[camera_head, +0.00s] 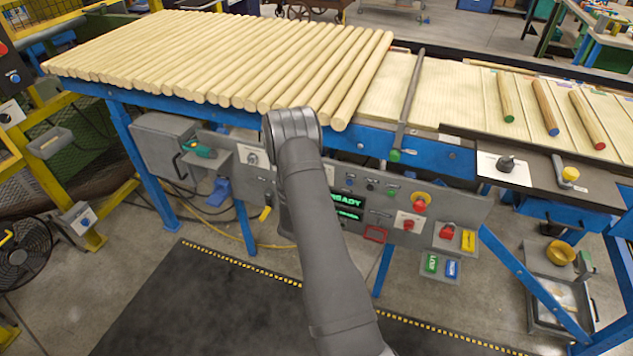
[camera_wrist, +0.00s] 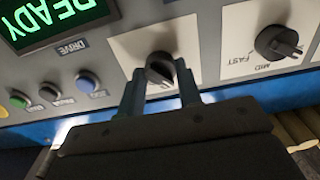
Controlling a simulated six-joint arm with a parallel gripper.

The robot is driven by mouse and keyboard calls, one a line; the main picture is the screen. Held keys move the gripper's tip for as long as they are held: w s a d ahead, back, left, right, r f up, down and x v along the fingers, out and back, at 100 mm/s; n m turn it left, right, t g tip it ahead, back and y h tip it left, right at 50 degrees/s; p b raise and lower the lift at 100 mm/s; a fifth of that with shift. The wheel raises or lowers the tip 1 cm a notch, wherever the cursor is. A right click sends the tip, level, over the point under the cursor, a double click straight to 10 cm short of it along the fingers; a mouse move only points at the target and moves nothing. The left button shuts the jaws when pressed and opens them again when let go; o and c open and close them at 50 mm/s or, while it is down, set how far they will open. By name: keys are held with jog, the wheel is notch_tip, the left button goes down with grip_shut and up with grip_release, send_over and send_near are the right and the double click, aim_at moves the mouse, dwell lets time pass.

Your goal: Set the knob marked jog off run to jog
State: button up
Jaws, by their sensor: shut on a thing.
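In the wrist view, a black knob (camera_wrist: 158,66) sits on a white plate on the grey panel. The plate's markings are mostly hidden, so I cannot read the knob's setting. My gripper (camera_wrist: 161,75) has a finger on each side of this knob and is shut on it. In the head view my arm covers the gripper and this knob.
Another black knob (camera_wrist: 278,43), marked FAST and MID, is beside it in the wrist view. Wooden rods (camera_head: 230,60) lie on the conveyor above the panel.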

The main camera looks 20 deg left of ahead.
jog(key=shift+n, duration=0.6)
jog(key=o, duration=1)
jog(key=s, duration=1.7)
jog(key=shift+s, duration=0.25)
jog(key=shift+w, duration=0.15)
